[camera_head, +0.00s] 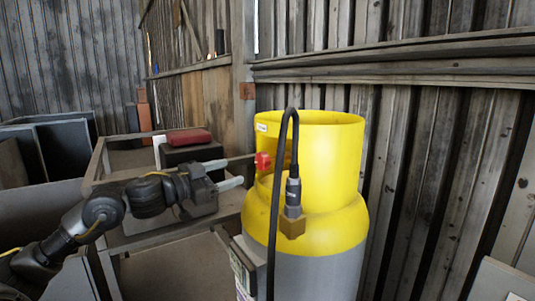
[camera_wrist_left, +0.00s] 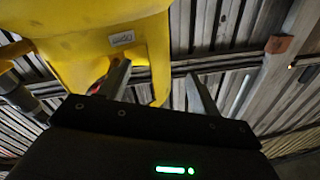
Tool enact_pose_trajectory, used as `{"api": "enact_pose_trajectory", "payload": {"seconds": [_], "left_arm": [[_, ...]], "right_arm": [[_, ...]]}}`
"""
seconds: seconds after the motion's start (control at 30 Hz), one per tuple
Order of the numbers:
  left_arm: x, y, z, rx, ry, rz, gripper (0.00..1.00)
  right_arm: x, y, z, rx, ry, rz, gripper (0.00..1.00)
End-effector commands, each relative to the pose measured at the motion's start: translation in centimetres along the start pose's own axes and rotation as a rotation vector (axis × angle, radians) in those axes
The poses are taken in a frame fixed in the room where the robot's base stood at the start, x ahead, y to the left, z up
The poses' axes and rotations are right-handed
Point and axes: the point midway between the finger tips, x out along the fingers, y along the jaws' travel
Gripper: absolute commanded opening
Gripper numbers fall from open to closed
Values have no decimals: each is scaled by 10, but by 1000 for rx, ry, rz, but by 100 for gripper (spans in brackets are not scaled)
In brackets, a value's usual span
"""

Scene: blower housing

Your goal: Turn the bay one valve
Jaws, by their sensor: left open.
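A small red valve knob (camera_head: 263,161) sits at the opening in the yellow collar of a gas cylinder (camera_head: 317,175). My left gripper (camera_head: 234,171) comes in from the left, its two metal fingers apart and empty. My right gripper is not in view.
A black hose (camera_head: 278,200) loops over the collar down to a brass fitting (camera_head: 292,223) on the cylinder's front. A metal rack (camera_head: 150,243) with a red-topped dark box (camera_head: 188,138) stands behind my left arm. A plank wall (camera_head: 430,130) closes off the back.

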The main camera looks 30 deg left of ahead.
Motion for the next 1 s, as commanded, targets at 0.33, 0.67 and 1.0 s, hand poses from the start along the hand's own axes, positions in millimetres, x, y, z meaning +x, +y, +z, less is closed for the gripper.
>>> {"api": "enact_pose_trajectory", "payload": {"seconds": [0.33,0.67,1.0], "left_arm": [[-43,66,-72,-46,-10,129,63],[-23,67,-77,-55,-4,131,63],[38,76,-76,-54,-7,132,63]], "right_arm": [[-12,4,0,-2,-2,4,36],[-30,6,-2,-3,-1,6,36],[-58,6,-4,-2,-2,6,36]]}}
